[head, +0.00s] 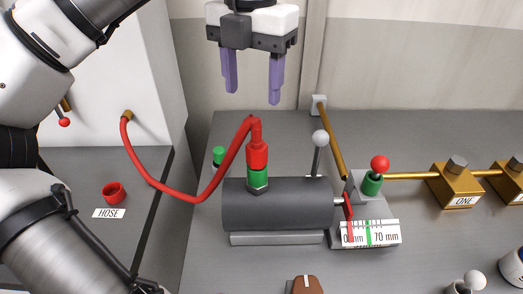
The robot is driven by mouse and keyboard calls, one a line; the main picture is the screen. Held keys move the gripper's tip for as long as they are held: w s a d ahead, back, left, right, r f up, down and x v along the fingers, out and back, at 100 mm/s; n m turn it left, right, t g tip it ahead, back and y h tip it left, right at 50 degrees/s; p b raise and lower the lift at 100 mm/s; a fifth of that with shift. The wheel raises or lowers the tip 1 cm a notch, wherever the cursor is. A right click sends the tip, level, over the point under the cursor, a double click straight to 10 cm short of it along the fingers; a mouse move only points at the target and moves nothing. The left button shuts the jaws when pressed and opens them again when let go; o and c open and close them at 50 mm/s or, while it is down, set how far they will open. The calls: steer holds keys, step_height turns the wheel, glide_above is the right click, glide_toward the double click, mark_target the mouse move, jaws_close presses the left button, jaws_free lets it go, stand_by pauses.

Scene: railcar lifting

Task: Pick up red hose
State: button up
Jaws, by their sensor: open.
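The red hose (192,197) runs from a brass fitting on the white wall panel at left, sags, and rises to a red end connector (257,152). The connector sits upright on a green-ringed fitting (258,178) on top of a dark grey cylinder (278,208). My gripper (252,92) is open and empty, with its two purple fingers pointing down. In the picture it is above the connector, apart from it.
A red ring holder (113,192) with a "HOSE" label (109,213) is at left. A white-knobbed lever (320,138) stands behind the cylinder. A red-knobbed valve (379,164), a gauge (370,234) and brass blocks (458,187) are at right. A brown object (305,286) is in front.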

mark_target(256, 146)
step_height(256, 146, down, 7)
steer(key=shift+r+p, duration=0.15)
steer(key=shift+p, duration=0.25)
steer(key=shift+s+d+f+p, duration=0.15)
steer(key=shift+f+p, duration=0.2)
steer(key=shift+f, duration=0.6)
steer(key=shift+s+a+f+p, duration=0.1)
steer(key=shift+f+p, duration=0.2)
steer(key=shift+f, duration=0.6)
steer(key=shift+s+d+f+p, duration=0.15)
steer(key=shift+f+p, duration=0.2)
steer(key=shift+f, duration=0.6)
steer(key=c, duration=1.2)
steer(key=shift+o, duration=0.2)
steer(key=shift+r, duration=0.15)
